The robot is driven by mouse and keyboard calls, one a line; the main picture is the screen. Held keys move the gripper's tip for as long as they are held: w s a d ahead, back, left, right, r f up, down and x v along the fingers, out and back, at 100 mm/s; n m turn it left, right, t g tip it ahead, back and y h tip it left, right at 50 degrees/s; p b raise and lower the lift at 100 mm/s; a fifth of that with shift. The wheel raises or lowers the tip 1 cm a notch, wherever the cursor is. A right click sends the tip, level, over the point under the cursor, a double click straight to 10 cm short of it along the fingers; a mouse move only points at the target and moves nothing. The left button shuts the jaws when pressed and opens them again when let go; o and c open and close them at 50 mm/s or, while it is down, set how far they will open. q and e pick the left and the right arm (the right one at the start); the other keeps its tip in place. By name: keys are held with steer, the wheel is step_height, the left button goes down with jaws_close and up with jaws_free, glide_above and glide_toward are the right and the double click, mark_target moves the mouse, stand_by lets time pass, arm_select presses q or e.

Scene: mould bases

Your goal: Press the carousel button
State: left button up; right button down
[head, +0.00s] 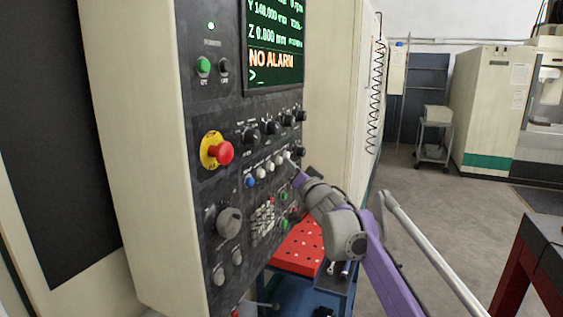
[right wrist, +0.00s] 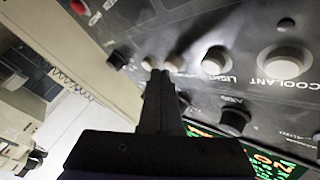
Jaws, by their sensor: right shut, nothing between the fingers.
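The machine's control panel (head: 245,150) carries a row of round push buttons, one blue (head: 250,181) and several white (head: 270,167). No carousel label is readable. My right gripper (head: 292,165) is shut and empty, its tips close to the right end of this row. In the right wrist view the shut fingers (right wrist: 158,75) point at two small white buttons, one on the left (right wrist: 149,63) and one on the right (right wrist: 175,63). They partly overlap these buttons; I cannot tell whether they touch. Buttons labelled LIGHT (right wrist: 215,61) and COOLANT (right wrist: 286,60) lie to the right. My left gripper is not in view.
A red emergency stop (head: 221,152) on a yellow base and dark knobs (head: 252,136) stick out of the panel. The screen (head: 275,45) reads NO ALARM. A red perforated tray (head: 298,250) stands below my right arm. Open floor (head: 430,215) lies to the right.

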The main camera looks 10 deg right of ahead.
steer(key=shift+w+a, duration=0.25)
steer(key=shift+a, duration=0.05)
stand_by(0.4)
stand_by(0.3)
steer(key=shift+s+d, duration=0.5)
steer(key=shift+d, duration=0.15)
steer(key=s+d, duration=0.1)
steer(key=s+d+b, duration=0.1)
steer(key=d, duration=0.2)
steer(key=shift+s+d+b, duration=0.1)
steer(key=shift+s+b, duration=0.25)
steer(key=shift+s, duration=0.05)
stand_by(3.7)
